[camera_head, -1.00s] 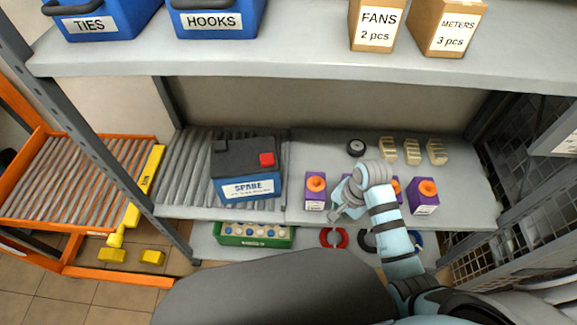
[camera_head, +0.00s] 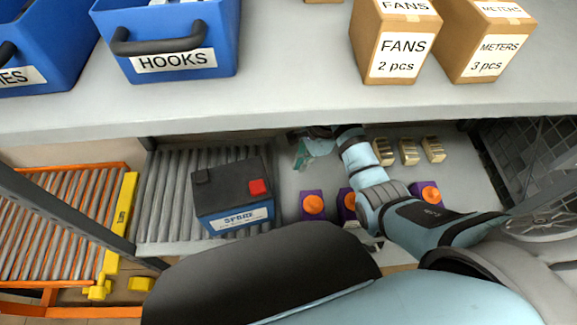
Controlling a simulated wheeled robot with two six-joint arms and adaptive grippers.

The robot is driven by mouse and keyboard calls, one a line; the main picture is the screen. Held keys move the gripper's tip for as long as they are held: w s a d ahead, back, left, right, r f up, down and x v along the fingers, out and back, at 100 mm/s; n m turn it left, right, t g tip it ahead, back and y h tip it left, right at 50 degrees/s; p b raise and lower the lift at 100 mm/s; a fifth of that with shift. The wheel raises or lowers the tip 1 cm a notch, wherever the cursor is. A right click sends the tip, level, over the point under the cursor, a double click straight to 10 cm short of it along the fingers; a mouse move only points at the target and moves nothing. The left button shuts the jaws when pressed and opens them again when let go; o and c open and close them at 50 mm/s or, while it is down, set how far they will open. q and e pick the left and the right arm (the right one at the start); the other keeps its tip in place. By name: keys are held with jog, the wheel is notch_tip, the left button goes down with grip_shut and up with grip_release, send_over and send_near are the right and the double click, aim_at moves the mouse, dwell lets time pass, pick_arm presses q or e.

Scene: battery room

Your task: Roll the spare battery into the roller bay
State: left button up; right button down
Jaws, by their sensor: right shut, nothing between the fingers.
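The spare battery (camera_head: 231,192) is a dark grey block with a blue front labelled SPARE and a red terminal cap. It sits upright on the grey roller bay (camera_head: 165,205) of the shelf, toward the bay's right side. My right gripper (camera_head: 299,158) is shut and empty, to the right of the battery and apart from it, above the shelf deck. The upper shelf edge is close above it. My left gripper is not in view.
An orange roller cart (camera_head: 60,225) with a yellow bar (camera_head: 121,220) stands at the left, beyond a shelf post. Purple boxes with orange knobs (camera_head: 312,206) stand right of the battery. Beige parts (camera_head: 408,152) lie behind. Blue bins (camera_head: 178,40) and cardboard boxes (camera_head: 393,42) fill the upper shelf.

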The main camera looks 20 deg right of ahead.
jog(key=b+x, duration=0.1)
jog(key=x, duration=0.2)
jog(key=b+x, duration=0.1)
jog(key=x, duration=0.2)
jog(key=b+x, duration=0.2)
jog(key=x, duration=0.1)
jog(key=shift+a+f, duration=0.1)
jog(key=shift+a, duration=0.25)
jog(key=a, duration=0.2)
jog(key=shift+s+a, duration=0.15)
jog(key=shift+a, duration=0.2)
jog(key=shift+s+a+r, duration=0.15)
jog(key=shift+a+r, duration=0.15)
jog(key=shift+a, duration=0.3)
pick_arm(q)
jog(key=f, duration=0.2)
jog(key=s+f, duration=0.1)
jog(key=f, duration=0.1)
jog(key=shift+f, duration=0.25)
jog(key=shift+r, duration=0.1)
